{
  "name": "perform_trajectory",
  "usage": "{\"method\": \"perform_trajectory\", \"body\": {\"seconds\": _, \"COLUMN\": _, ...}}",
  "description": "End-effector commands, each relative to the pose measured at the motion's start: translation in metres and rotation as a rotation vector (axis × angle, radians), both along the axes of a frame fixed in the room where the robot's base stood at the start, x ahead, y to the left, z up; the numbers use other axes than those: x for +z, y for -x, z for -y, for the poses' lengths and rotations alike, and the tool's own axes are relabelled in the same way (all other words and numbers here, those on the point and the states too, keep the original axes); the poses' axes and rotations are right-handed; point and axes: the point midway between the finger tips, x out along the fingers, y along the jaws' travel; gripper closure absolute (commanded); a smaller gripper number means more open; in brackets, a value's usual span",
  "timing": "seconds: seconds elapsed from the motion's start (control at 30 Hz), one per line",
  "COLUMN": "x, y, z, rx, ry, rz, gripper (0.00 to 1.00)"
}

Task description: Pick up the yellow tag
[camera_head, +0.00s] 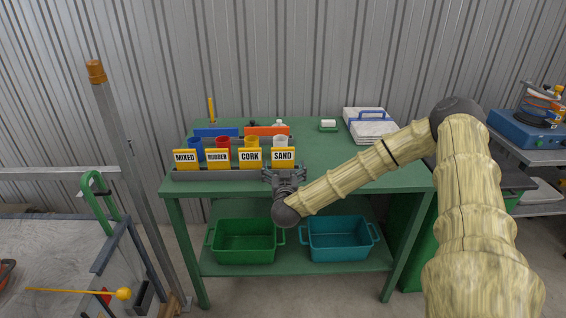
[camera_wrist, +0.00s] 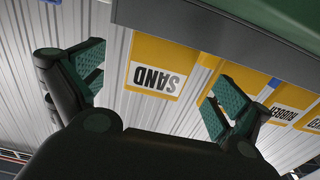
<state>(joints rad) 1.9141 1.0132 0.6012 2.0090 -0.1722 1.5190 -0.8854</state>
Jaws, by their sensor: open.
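Several yellow tags stand in a row in a dark tray at the front edge of the green table. They read MIXED (camera_head: 186,159), RUBBER (camera_head: 217,158), CORK (camera_head: 250,157) and SAND (camera_head: 283,157). My gripper (camera_head: 285,174) is at the SAND tag, in front of the table edge. In the wrist view the gripper (camera_wrist: 153,85) is open, with the SAND tag (camera_wrist: 168,54) upside down between its two green-padded fingers. The tag looks beyond the fingertips; contact cannot be told. Other yellow tags show at the right of that view.
The green table (camera_head: 340,167) has coloured cups behind the tags and a stack of white slabs (camera_head: 372,125) at the back right. A green bin (camera_head: 245,242) and a teal bin (camera_head: 339,240) stand on the lower shelf. The table's middle right is clear.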

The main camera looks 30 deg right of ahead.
Motion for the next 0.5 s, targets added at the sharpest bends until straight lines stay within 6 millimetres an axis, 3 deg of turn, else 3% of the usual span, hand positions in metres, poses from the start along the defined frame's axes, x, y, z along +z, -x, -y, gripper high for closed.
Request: {"method": "perform_trajectory", "body": {"seconds": 0.5, "x": 0.001, "y": -0.041, "z": 0.026, "rx": 0.000, "ry": 0.000, "rz": 0.000, "gripper": 0.00}}
